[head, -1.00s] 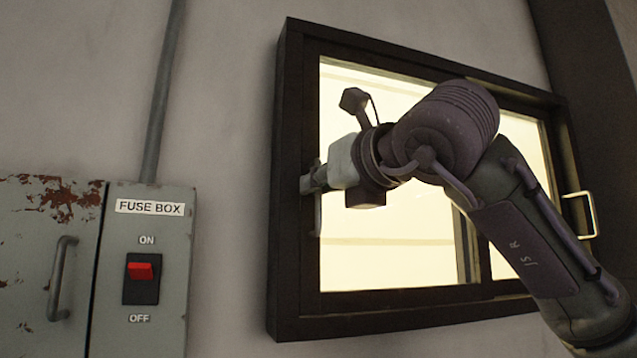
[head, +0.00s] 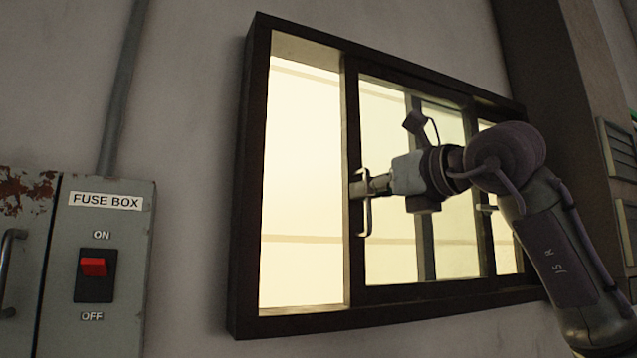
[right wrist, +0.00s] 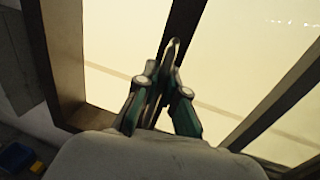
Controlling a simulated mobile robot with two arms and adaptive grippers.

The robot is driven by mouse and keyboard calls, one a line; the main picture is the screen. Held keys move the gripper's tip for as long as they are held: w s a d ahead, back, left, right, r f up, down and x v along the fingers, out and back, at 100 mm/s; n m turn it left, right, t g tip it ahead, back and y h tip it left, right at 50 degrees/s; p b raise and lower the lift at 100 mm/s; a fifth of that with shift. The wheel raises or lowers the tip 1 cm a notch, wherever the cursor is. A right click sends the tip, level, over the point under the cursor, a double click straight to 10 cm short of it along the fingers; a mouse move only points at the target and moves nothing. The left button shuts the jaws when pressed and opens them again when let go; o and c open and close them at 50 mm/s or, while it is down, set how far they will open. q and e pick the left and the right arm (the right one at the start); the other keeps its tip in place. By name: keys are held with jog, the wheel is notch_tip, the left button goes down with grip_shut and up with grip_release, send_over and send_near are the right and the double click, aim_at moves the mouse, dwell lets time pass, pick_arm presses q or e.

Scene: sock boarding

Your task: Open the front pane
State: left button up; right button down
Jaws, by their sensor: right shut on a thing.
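The front pane (head: 385,274) is a dark-framed sliding pane with a metal bar handle (head: 367,222) on its left stile. It stands away from the left side of the dark window frame (head: 247,200), with a bright open gap (head: 303,190) between them. My right gripper (head: 358,188) is shut on the handle. In the right wrist view its green-sided fingers (right wrist: 168,75) meet around the handle, and the window's bright opening shows on both sides. My left gripper is in neither view.
A grey fuse box (head: 95,265) with a red switch (head: 94,267) and a rusty door is on the wall at left. A conduit (head: 125,85) runs up from it. A second handle (head: 486,208) shows behind my right arm. A dark pillar (head: 545,80) stands right of the window.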

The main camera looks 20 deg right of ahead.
aim_at(392, 199)
jog(key=d+p, duration=0.1)
jog(key=d, duration=0.8)
jog(key=shift+w+p, duration=0.15)
jog(key=shift+p, duration=0.25)
jog(key=c, duration=1.2)
grip_release()
jog(key=shift+a, duration=0.1)
jog(key=shift+c, duration=0.2)
jog(key=v, duration=1.2)
